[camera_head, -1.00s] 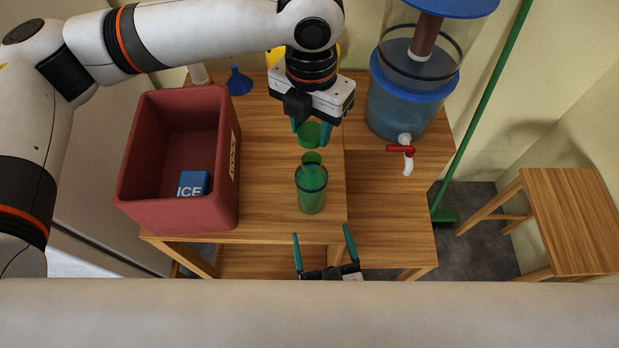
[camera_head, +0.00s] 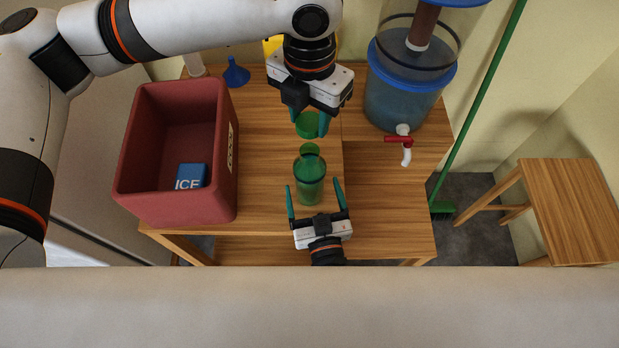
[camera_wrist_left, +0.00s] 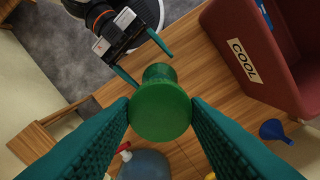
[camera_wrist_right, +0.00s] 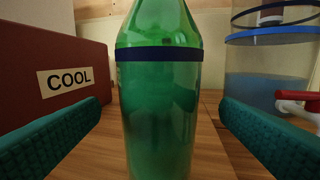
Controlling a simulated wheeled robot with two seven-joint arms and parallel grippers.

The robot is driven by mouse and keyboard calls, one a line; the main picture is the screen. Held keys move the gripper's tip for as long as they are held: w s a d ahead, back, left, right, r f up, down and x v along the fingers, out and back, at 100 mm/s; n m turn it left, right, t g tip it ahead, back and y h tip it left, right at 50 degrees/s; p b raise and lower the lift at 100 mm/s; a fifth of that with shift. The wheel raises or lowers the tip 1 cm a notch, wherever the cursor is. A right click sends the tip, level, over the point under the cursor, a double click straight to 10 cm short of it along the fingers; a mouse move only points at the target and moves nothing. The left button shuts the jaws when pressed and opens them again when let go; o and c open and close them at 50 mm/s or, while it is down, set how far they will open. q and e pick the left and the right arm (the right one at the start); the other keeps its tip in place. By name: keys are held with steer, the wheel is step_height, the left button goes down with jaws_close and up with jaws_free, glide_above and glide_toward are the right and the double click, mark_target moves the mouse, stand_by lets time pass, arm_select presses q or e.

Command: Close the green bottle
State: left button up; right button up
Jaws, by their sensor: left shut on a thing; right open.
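The green bottle (camera_head: 310,184) stands upright on the wooden table, and its dark-banded body fills the middle of the right wrist view (camera_wrist_right: 158,110). My left gripper (camera_head: 309,126) is shut on the green cap (camera_head: 307,125), holding it above and a little behind the bottle in the head view. In the left wrist view the cap (camera_wrist_left: 160,110) hides part of the bottle (camera_wrist_left: 158,73). My right gripper (camera_head: 315,190) is open, with its fingers on either side of the bottle's near side and not touching it.
A red cooler box (camera_head: 182,211) holding a blue ice pack (camera_head: 190,177) stands left of the bottle. A blue water dispenser (camera_head: 401,100) with a red tap (camera_head: 400,139) stands at the back right. A wooden stool (camera_head: 573,205) stands at the right.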

steer(key=shift+w+a, duration=0.2)
steer(key=shift+w, duration=0.75)
steer(key=shift+w+a, duration=0.2)
steer(key=shift+w, duration=0.7)
steer(key=shift+c, duration=0.3)
steer(key=c, duration=1.4)
arm_select(q)
glide_above(310, 151)
steer(key=shift+w+f, duration=0.1)
steer(key=shift+f, duration=2.4)
steer(key=shift+f, duration=0.9)
steer(key=shift+f, duration=0.5)
arm_select(e)
jaws_close()
arm_select(q)
steer(key=m, duration=0.6)
